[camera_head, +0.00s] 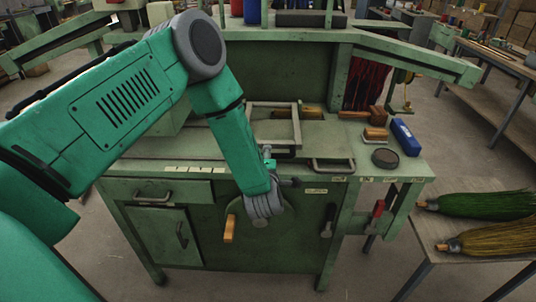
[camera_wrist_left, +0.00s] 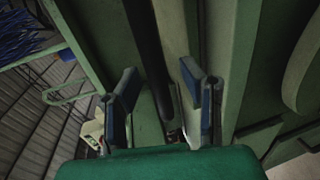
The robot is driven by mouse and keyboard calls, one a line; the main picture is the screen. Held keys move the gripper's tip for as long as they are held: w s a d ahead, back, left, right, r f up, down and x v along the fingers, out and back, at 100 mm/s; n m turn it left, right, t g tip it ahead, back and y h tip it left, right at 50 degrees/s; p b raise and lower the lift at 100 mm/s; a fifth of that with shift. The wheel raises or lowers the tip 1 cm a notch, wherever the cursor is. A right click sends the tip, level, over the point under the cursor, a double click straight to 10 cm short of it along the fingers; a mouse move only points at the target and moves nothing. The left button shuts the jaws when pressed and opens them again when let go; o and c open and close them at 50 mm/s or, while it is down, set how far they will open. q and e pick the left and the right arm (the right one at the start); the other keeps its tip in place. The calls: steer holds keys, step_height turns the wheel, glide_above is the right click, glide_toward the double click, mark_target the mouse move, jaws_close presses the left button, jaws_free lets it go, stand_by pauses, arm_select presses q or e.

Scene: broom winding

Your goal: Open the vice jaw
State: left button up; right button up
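My left arm reaches in from the left in the head view, and its gripper (camera_head: 264,205) is low in front of the green winding bench (camera_head: 190,190). It hides part of the bench front and a round plate with a wooden handle (camera_head: 229,228). In the left wrist view the gripper (camera_wrist_left: 160,100) is open, with two blue-padded fingers apart. A dark bar (camera_wrist_left: 147,45) runs into the gap between them; I cannot tell if they touch it. A metal frame (camera_head: 274,108) stands on the bench top behind the gripper. I cannot tell which part is the vice jaw. My right gripper is not in view.
A black-handled lever (camera_head: 328,220) and a red-handled lever (camera_head: 377,210) are on the bench front, right of my gripper. A blue box (camera_head: 405,137) and wooden brush blocks (camera_head: 375,133) sit on the bench top. Brooms (camera_head: 490,205) lie on the right table.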

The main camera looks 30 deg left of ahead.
arm_select(q)
steer(key=shift+w+a, duration=0.2)
steer(key=shift+w, duration=0.3)
steer(key=shift+d, duration=0.35)
jaws_close()
steer(key=shift+a, duration=0.1)
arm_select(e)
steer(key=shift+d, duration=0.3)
arm_select(q)
steer(key=shift+r, duration=0.1)
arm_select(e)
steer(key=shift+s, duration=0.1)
